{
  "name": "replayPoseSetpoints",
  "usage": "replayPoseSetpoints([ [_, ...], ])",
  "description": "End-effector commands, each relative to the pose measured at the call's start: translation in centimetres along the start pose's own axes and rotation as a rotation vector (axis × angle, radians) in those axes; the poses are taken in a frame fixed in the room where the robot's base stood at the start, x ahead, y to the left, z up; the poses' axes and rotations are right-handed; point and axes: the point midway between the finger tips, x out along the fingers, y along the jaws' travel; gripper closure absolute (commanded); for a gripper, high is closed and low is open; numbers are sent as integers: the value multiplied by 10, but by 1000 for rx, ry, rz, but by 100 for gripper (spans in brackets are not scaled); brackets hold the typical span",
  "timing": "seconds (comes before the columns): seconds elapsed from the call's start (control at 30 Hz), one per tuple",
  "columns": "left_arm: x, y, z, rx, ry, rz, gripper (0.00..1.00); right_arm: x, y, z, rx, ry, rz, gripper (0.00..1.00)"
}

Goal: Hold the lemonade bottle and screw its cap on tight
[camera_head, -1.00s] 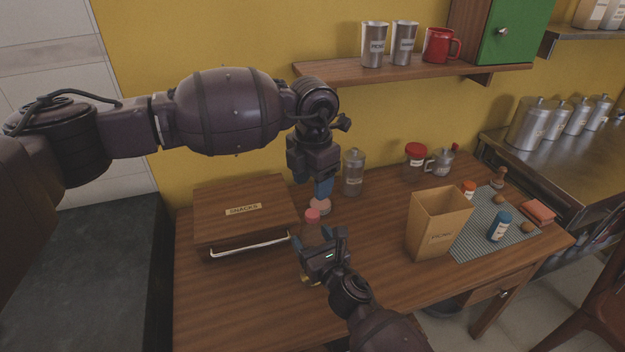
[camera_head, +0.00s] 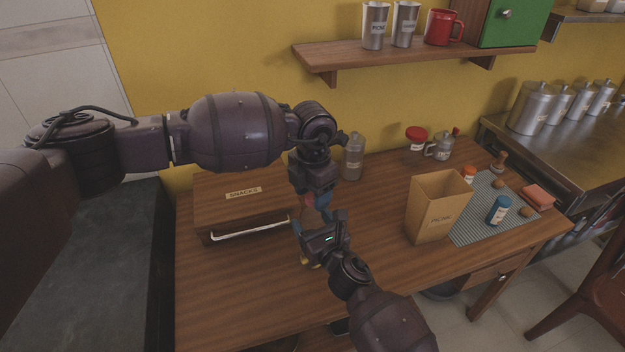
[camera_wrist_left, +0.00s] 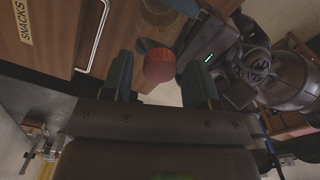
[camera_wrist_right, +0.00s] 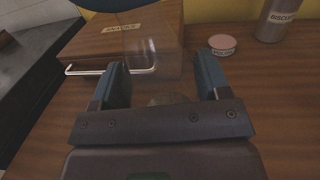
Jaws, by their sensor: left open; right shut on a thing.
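The lemonade bottle (camera_wrist_right: 152,58) is clear and stands between the fingers of my right gripper (camera_wrist_right: 163,80), which is shut on it. In the head view my right gripper (camera_head: 320,228) hides most of the bottle. The red cap (camera_wrist_left: 159,66) sits at the bottle's top; how tightly it is seated cannot be seen. My left gripper (camera_wrist_left: 160,78) is open, with the cap between its fingertips in the left wrist view and no clear contact. In the head view the left gripper (camera_head: 318,203) is right above the right one, and the cap (camera_head: 309,201) is partly covered.
A wooden snacks box (camera_head: 240,205) with a handle stands left. A round pink tin (camera_wrist_right: 222,42) and a biscuit canister (camera_head: 352,158) are behind. The table's front left is clear.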

Motion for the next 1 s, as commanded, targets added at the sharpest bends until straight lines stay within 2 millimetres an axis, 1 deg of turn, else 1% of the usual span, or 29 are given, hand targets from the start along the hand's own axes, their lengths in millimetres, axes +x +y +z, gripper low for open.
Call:
replayPoseSetpoints([
  [0.1, 3, 0, 0, 0, -1, 1, 46, 0, 0, 0, 0, 0, 0, 97],
  [0.3, 3, 0, 0, 0, -1, 1, 46, 0, 0, 0, 0, 0, 0, 97],
  [0.37, 3, 0, 0, 0, -1, 1, 54, 0, 0, 0, 0, 0, 0, 97],
  [0.6, 3, 0, 0, 0, -1, 1, 90, 0, 0, 0, 0, 0, 0, 97],
  [0.63, 3, 0, 0, 0, -1, 1, 95, 0, 0, 0, 0, 0, 0, 97],
  [0.67, 3, 0, 0, 0, -1, 1, 97, 0, 0, 0, 0, 0, 0, 97],
  [0.9, 3, 0, 0, 7, -1, 1, 98, 0, 0, 0, 0, 0, 0, 97],
  [0.93, 3, 0, 0, 7, -1, 1, 66, 0, 0, 0, 0, 0, 0, 97],
  [1.0, 3, 0, 0, 7, -1, 1, 55, 0, 0, 0, 0, 0, 0, 97],
])
